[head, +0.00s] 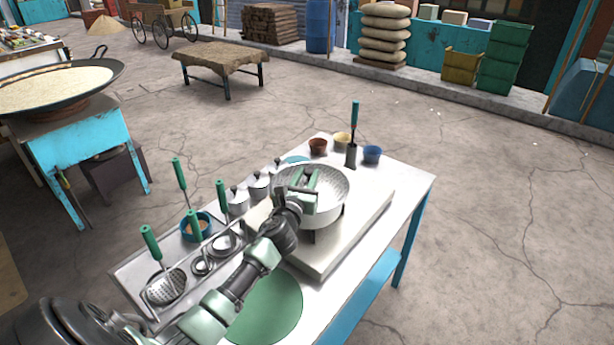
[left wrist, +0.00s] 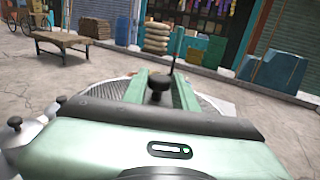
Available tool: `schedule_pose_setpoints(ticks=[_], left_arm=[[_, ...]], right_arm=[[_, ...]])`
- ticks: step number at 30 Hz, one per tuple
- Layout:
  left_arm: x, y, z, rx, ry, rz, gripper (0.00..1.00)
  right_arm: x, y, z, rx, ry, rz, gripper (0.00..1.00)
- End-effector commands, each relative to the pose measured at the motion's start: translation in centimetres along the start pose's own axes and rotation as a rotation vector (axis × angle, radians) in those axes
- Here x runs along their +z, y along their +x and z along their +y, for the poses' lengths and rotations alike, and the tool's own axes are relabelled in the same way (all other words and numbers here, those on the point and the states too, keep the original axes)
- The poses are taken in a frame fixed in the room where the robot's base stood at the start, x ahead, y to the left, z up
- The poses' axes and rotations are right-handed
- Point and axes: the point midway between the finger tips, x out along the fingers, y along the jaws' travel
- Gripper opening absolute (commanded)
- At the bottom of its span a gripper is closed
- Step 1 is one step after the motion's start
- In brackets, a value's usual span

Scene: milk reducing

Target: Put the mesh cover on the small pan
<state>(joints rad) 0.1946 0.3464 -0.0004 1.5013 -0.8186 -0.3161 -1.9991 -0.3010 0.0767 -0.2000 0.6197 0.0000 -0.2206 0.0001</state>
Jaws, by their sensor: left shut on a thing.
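The mesh cover (head: 337,184) is a round grey mesh disc over the small pan (head: 327,216), a pale round pan. The cover looks about level and hides the pan's inside. I cannot tell whether it rests on the rim or hangs just above. My left gripper (head: 311,176) reaches over the cover and is shut on its dark knob. In the left wrist view the knob (left wrist: 160,84) shows between the green fingers, with the mesh (left wrist: 216,104) spreading beyond them. My right gripper is out of view.
The pan stands over a pale slab (head: 366,228) on the white table (head: 415,182). Small bowls, including a blue one (head: 372,154), and an upright green-handled tool (head: 351,155) stand behind. A utensil tray (head: 128,272) lies left, and a green round mat (head: 268,307) in front.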

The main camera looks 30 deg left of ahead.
Motion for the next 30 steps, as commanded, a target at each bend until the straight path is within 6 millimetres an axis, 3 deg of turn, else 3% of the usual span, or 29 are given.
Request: schedule_pose_setpoints(ticks=[6,7,9,20,30], left_arm=[[-0.5,0.0,0.0,0.0,0.001,-0.001,0.0],[-0.4,0.0,0.0,0.0,0.001,-0.001,0.34],[-0.4,0.0,0.0,0.0,0.001,-0.001,0.53],[-0.5,-0.2,0.0,0.0,0.001,0.001,0.53],[-0.6,-5.4,0.0,-0.002,0.003,0.001,0.53]], right_arm=[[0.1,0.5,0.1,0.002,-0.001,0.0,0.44],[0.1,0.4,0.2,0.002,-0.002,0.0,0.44],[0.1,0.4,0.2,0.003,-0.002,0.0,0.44],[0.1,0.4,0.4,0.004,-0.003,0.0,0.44],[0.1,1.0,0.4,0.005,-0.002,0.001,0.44]])
